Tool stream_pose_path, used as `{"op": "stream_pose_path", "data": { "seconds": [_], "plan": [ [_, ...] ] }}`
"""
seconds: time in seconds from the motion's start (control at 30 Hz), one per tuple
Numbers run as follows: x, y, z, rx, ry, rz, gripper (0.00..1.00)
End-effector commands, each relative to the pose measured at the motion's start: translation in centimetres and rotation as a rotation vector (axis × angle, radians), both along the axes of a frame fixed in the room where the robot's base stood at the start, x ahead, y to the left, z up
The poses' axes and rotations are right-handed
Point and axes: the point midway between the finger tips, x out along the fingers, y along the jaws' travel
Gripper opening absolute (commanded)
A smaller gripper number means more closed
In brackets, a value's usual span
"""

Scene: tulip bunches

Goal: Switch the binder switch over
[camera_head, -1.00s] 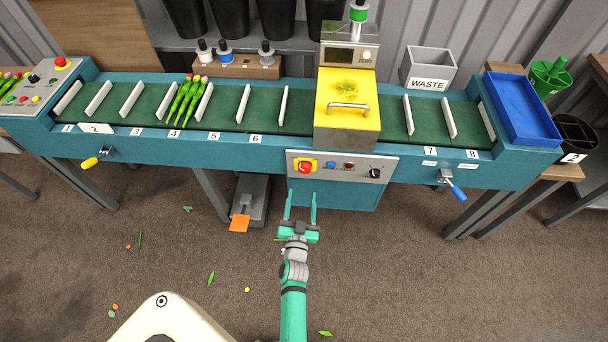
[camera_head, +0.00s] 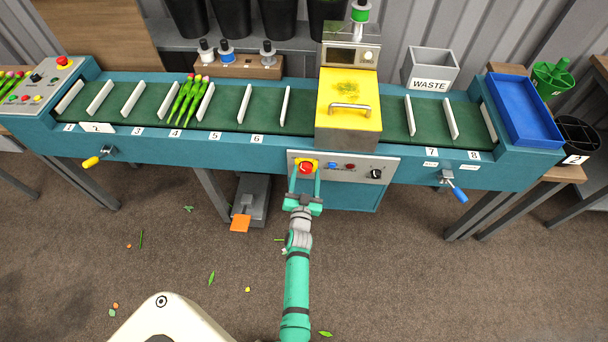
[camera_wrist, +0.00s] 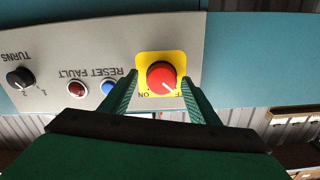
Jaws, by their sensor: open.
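The binder switch is a red rotary knob (camera_head: 306,167) on a yellow plate, at the left end of the grey panel (camera_head: 346,177) below the yellow-lidded binder. It also shows in the wrist view (camera_wrist: 161,77), where the panel is upside down. An ON label and part of another label are readable below the knob there; I cannot tell its setting for sure. My gripper (camera_head: 305,174) is open in front of the panel. In the wrist view my gripper's green fingers (camera_wrist: 160,98) stand on either side of the knob, apart from it, with nothing held.
On the same panel are a blue reset button (camera_wrist: 107,88), a red fault lamp (camera_wrist: 77,90) and a black turns knob (camera_wrist: 20,78). A blue-handled lever (camera_head: 454,188) juts out right; an orange pedal (camera_head: 240,222) is on the floor.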

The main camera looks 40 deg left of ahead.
Motion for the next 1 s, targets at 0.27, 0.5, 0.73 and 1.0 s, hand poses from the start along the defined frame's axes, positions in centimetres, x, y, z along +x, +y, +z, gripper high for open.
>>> {"op": "stream_pose_path", "data": {
  "seconds": [0.27,0.5,0.73,1.0],
  "plan": [
    [-0.32,0.47,-0.01,0.0,0.0,0.008,0.14],
    [-0.43,0.6,-0.04,0.009,0.005,0.01,0.14],
    [-0.4,0.56,-0.06,0.074,0.046,0.01,0.14],
    [-0.34,0.54,-0.07,0.253,0.155,0.009,0.14]
  ]
}}
